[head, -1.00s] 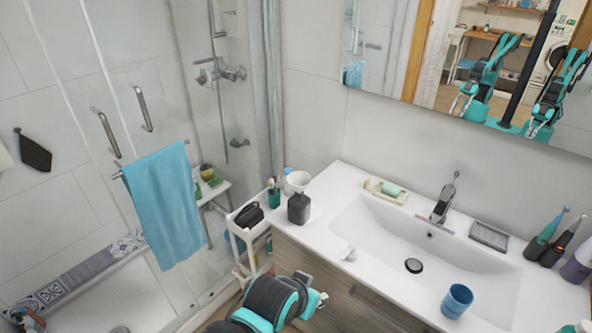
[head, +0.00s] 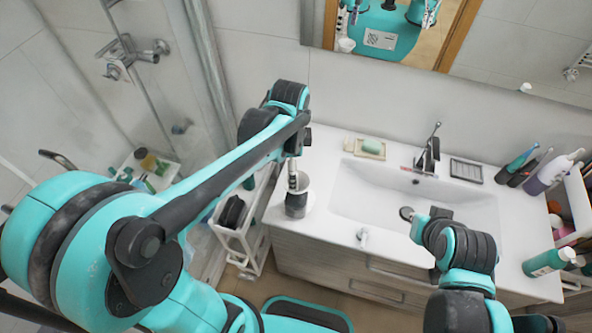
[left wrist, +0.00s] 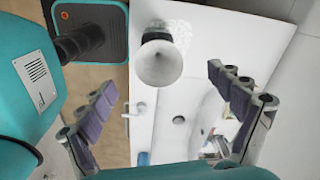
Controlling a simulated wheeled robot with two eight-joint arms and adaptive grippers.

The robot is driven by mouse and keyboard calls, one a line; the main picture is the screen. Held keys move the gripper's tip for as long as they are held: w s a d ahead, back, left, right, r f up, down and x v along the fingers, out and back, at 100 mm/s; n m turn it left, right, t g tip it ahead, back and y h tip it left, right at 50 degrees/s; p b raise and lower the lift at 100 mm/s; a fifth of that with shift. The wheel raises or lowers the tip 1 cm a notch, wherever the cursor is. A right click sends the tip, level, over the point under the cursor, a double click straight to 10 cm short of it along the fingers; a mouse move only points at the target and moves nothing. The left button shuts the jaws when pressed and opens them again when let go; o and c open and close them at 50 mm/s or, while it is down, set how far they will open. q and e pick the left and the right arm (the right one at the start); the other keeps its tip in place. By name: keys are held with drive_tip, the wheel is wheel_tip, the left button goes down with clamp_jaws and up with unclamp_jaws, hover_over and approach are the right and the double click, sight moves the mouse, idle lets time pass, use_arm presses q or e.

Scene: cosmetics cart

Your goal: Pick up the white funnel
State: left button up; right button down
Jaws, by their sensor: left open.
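The white funnel (left wrist: 157,66) shows in the left wrist view with its wide mouth facing the camera, close to a dark bottle (left wrist: 157,36). I cannot tell whether it rests on that bottle. In the head view the dark bottle (head: 297,206) stands at the counter's left end.
The white counter (head: 330,235) holds the basin (head: 350,195), a soap dish (head: 370,149) and a tap (head: 428,160). Toothbrushes and bottles stand at the right. A white cart (head: 240,225) stands left of the counter. The wall and mirror (head: 400,35) bound the back.

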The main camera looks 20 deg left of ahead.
sight(304, 183)
use_arm(q)
drive_tip(key=shift+m, duration=0.6)
drive_tip(key=f, duration=0.4)
drive_tip(key=d+f+b, duration=0.1)
drive_tip(key=f, duration=0.1)
drive_tip(key=shift+w+f, duration=0.1)
drive_tip(key=shift+f, duration=0.7)
use_arm(e)
drive_tip(key=shift+s+f, duration=0.1)
drive_tip(key=shift+s, duration=0.2)
use_arm(q)
drive_tip(key=shift+w, duration=0.1)
drive_tip(key=shift+c, duration=0.4)
use_arm(e)
drive_tip(key=shift+d, duration=0.1)
use_arm(q)
drive_tip(key=shift+d, duration=0.1)
drive_tip(key=c, duration=1.1)
use_arm(e)
drive_tip(key=shift+d, duration=0.1)
use_arm(q)
drive_tip(key=shift+o, duration=0.2)
drive_tip(key=shift+r, duration=0.15)
